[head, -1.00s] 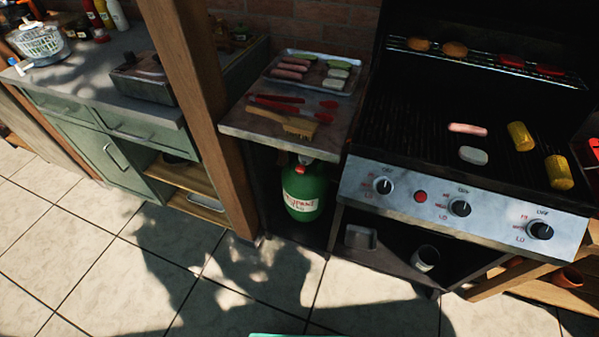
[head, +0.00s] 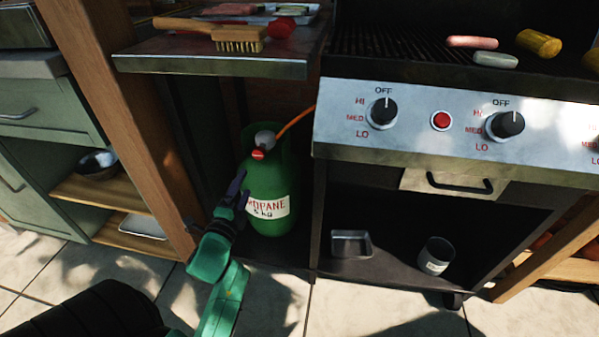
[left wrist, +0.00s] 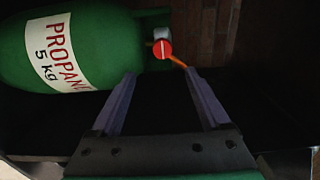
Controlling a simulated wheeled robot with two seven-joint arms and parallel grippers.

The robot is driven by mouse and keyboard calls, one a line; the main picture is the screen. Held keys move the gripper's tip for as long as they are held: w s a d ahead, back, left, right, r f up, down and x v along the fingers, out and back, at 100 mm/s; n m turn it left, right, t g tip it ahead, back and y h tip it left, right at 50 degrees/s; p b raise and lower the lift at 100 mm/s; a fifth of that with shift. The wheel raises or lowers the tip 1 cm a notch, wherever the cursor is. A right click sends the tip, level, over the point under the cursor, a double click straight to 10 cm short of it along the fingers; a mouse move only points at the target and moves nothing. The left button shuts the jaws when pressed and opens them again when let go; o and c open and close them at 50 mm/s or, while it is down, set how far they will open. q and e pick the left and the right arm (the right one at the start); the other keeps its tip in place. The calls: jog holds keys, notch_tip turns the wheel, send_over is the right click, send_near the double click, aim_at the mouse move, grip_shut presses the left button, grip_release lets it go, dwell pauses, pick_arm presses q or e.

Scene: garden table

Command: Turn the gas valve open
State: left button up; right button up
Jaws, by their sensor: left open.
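The green propane tank (head: 272,185) stands in the open bay under the side shelf, left of the grill. Its red gas valve knob (head: 258,154) is on top, by a grey regulator (head: 265,139) with an orange hose (head: 297,119). My left gripper (head: 240,182) is in front of the tank, below and left of the knob. In the left wrist view the left gripper (left wrist: 162,80) is open and empty. The red knob (left wrist: 162,49) with a white bar lies beyond its fingertips, between their lines, apart from them. My right gripper is not in view.
The side shelf (head: 215,66) overhangs the tank, with a brush (head: 238,42) at its edge. A wooden post (head: 115,110) stands left of the bay. The grill's lower shelf (head: 390,267) holds a metal tray (head: 351,243) and a tin (head: 435,255).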

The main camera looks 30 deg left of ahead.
aim_at(258, 156)
pick_arm(q)
jog(key=b+x, duration=0.3)
jog(key=x, duration=1)
jog(key=shift+w+a+r, duration=0.15)
jog(key=shift+w+a, duration=0.05)
jog(key=shift+w, duration=0.1)
jog(key=shift+w+a, duration=0.15)
jog(key=shift+w, duration=0.2)
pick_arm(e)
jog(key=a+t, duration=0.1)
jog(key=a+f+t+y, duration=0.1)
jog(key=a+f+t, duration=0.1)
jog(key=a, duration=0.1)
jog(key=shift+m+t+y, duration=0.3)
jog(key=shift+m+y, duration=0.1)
pick_arm(q)
jog(key=shift+r, duration=0.1)
jog(key=shift+c, duration=0.3)
grip_shut()
